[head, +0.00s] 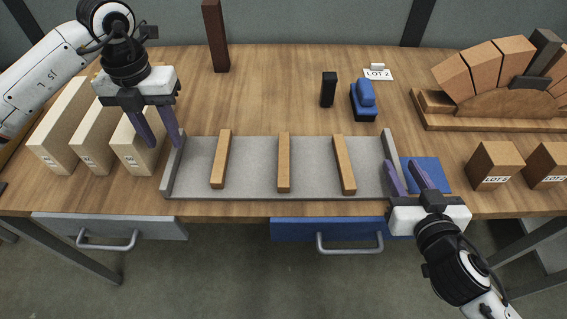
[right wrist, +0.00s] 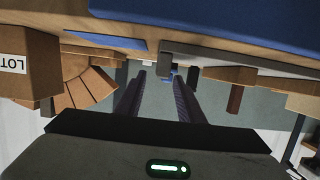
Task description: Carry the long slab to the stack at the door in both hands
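The long grey slab (head: 255,178) lies flat on the table's front part, with a raised lip at each short end and three wooden strips (head: 284,162) across it. My left gripper (head: 165,145) is open, its fingertips close to the slab's left end; I cannot tell whether they touch. My right gripper (head: 401,164) is open, its fingers pointing at the slab's right end. In the right wrist view its fingers (right wrist: 158,76) are apart with nothing held, and the grey end (right wrist: 190,52) shows beyond them. Neither the door nor a stack there shows.
Several pale blocks (head: 97,135) stand close by my left gripper. A blue mat (head: 430,176) and brown LOT blocks (head: 495,165) lie on the right. A black block (head: 328,90), a blue tool (head: 364,100) and a brick arch (head: 490,108) stand behind. Drawer handles (head: 350,244) project in front.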

